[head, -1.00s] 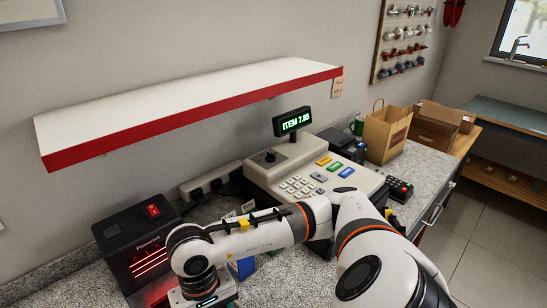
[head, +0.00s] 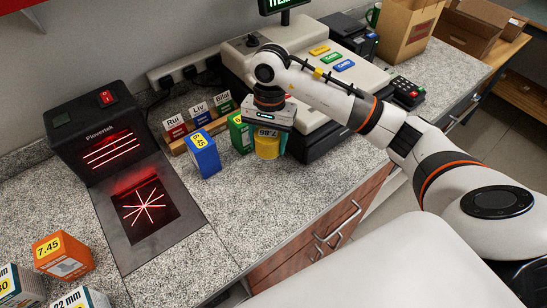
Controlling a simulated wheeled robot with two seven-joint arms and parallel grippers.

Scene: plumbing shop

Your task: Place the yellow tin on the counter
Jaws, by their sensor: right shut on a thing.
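The yellow tin (head: 267,148) is in my right gripper (head: 269,133), which points down over the counter. The gripper is shut on the tin's upper part, and a 7.85 label shows there. I cannot tell whether the tin's base touches the speckled grey counter (head: 255,205) or hangs just above it. My left gripper is out of view.
A blue box (head: 203,155) and a green box (head: 239,134) stand just left of the tin. Small name cards sit on a wooden holder behind them. The black scanner (head: 97,140) is at left, the cash register (head: 300,70) behind. The counter in front is clear.

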